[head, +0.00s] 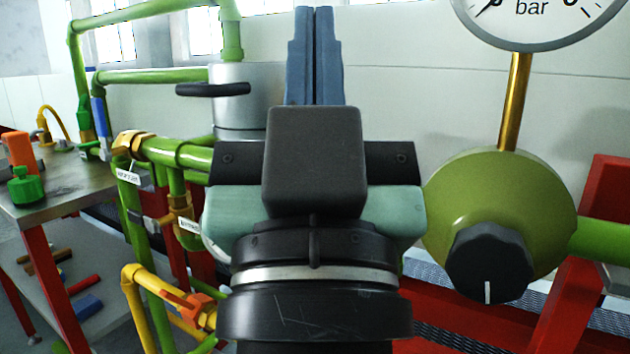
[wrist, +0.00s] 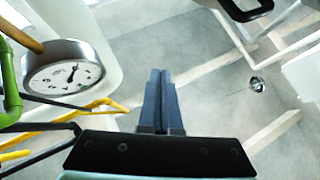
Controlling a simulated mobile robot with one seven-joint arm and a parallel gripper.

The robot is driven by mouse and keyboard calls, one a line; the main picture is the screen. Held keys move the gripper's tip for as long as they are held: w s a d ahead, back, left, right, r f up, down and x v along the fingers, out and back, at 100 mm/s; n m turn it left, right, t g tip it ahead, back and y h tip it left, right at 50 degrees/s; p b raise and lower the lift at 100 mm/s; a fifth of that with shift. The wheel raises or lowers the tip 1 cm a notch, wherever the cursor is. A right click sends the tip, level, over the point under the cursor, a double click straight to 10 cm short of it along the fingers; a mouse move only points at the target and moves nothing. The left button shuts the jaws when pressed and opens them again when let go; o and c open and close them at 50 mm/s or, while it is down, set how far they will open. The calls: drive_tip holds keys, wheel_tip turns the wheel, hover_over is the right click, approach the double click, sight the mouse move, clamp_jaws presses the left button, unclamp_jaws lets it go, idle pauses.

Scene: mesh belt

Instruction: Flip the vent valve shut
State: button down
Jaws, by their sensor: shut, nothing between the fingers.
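My gripper (head: 315,14) is in the middle of the head view, its two blue fingers shut together and pointing up and away. It also shows in the wrist view (wrist: 158,74), empty and touching nothing that I can see. I cannot tell for sure which valve is the vent valve. In the head view, left of my gripper, are a black lever (head: 213,90) lying level by a silver cylinder, a blue lever (head: 98,112) upright on a green pipe, and an orange handle (head: 197,308) on a yellow pipe. Small white labels (head: 128,176) hang on the pipes, too small to read surely.
A pressure gauge (head: 545,18) on a brass stem stands over a green regulator (head: 500,205) with a black knob (head: 489,265) at right. The gauge also shows in the wrist view (wrist: 64,72). A workbench (head: 75,185) stands at left. Green pipes crowd the left side.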

drive_tip(key=w+a+r+g+p, duration=0.1)
drive_tip(key=w+r+g+p, duration=0.6)
drive_tip(key=p, duration=1.1)
drive_tip(key=w+r+g+p, duration=0.1)
drive_tip(key=w+r+p, duration=0.2)
drive_tip(key=r+p, duration=1.1)
drive_tip(key=s+f+m+g+h+p, duration=0.1)
drive_tip(key=s+f+m+g+p, duration=0.1)
drive_tip(key=f, duration=0.7)
drive_tip(key=s+a+f+m+g+h+p, duration=0.1)
drive_tip(key=s+f+m+g+h+p, duration=0.1)
drive_tip(key=s+f+g+p, duration=0.3)
drive_tip(key=s+a+f+m+g+h+p, duration=0.1)
drive_tip(key=s+f+p, duration=0.5)
drive_tip(key=f, duration=0.7)
drive_tip(key=m+g, duration=0.1)
drive_tip(key=g, duration=0.1)
drive_tip(key=shift+s+a+g, duration=0.2)
drive_tip(key=shift+g, duration=0.2)
drive_tip(key=shift+f, duration=0.1)
